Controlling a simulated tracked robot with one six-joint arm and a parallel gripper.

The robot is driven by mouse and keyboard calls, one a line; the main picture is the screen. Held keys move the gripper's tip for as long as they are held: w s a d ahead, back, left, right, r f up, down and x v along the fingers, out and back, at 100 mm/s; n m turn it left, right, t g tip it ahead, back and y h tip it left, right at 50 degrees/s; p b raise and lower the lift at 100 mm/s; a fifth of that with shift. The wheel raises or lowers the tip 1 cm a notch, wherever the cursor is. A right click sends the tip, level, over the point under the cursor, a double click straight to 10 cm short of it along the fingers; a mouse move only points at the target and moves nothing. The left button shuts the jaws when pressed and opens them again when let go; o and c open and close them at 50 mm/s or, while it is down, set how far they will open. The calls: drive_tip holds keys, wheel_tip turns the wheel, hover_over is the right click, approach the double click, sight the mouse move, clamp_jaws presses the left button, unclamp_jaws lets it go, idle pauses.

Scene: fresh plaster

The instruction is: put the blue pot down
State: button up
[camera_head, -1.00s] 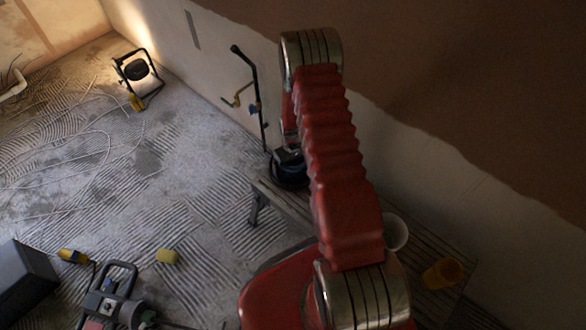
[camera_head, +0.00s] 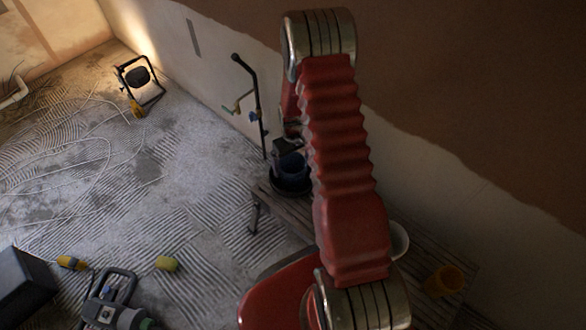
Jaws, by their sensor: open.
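The blue pot (camera_head: 292,164) is on the far end of the slatted plank bench, left of my red arm. It appears upright, within or on a dark round base (camera_head: 290,187); I cannot tell which. My gripper (camera_head: 287,147) is a small dark shape just above the pot's rim. It is open, and there seems to be a small gap between it and the pot. My arm hides part of the gripper and the pot's right side.
A white bucket (camera_head: 398,240) and an orange pot (camera_head: 443,281) are on the nearer part of the bench (camera_head: 295,216). A dark upright pole (camera_head: 255,105) stands close behind the blue pot by the wall.

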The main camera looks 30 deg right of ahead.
drive_tip(key=shift+r, duration=1.75)
drive_tip(key=shift+s, duration=0.15)
